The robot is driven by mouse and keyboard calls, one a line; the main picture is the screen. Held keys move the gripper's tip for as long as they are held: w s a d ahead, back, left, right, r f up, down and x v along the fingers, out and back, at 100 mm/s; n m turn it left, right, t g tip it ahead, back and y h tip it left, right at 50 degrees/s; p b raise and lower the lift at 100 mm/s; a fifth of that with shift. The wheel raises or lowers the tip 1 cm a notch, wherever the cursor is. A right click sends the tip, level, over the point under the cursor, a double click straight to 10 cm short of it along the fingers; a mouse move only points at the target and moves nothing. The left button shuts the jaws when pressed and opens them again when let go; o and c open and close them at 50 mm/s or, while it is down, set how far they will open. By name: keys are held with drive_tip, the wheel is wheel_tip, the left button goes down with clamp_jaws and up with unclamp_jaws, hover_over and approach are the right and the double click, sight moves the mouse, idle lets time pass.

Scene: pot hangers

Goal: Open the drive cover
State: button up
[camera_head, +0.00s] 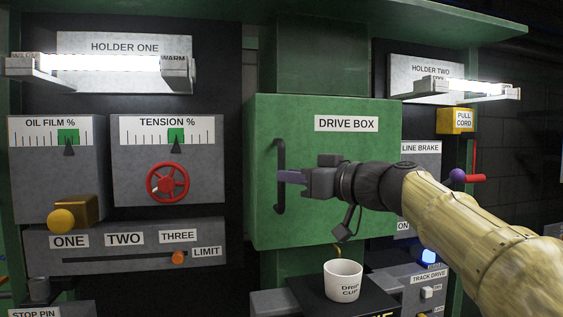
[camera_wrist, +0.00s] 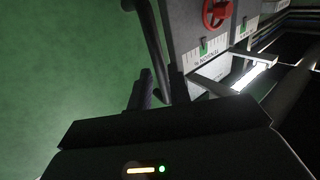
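The drive cover (camera_head: 340,195) is the green front of the box labelled DRIVE BOX, and it looks closed. A dark vertical bar handle (camera_head: 280,150) stands off near its left edge. My gripper (camera_head: 284,176) reaches in from the right, with its purple fingers at the middle of the handle. In the wrist view, the green cover (camera_wrist: 60,70) fills the left side and the dark handle (camera_wrist: 152,40) runs down to the fingers (camera_wrist: 155,92). The handle seems to pass between them, but I cannot tell whether they grip it.
A white drip cup (camera_head: 343,283) stands on a dark ledge below the box. Left of the cover are gauge panels, a red handwheel (camera_head: 167,182) and a yellow knob (camera_head: 62,219). Lit lamps hang at the upper left (camera_head: 100,63) and upper right (camera_head: 468,88). A line brake lever (camera_head: 466,177) is at the right.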

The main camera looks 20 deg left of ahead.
sight(282, 204)
drive_tip(key=p+x, duration=0.1)
drive_tip(key=x, duration=0.2)
drive_tip(key=shift+w+a, duration=0.1)
drive_tip(key=shift+a, duration=0.15)
drive_tip(key=shift+c, duration=0.5)
clamp_jaws()
drive_tip(key=shift+d+f, duration=0.1)
drive_tip(key=shift+d, duration=0.05)
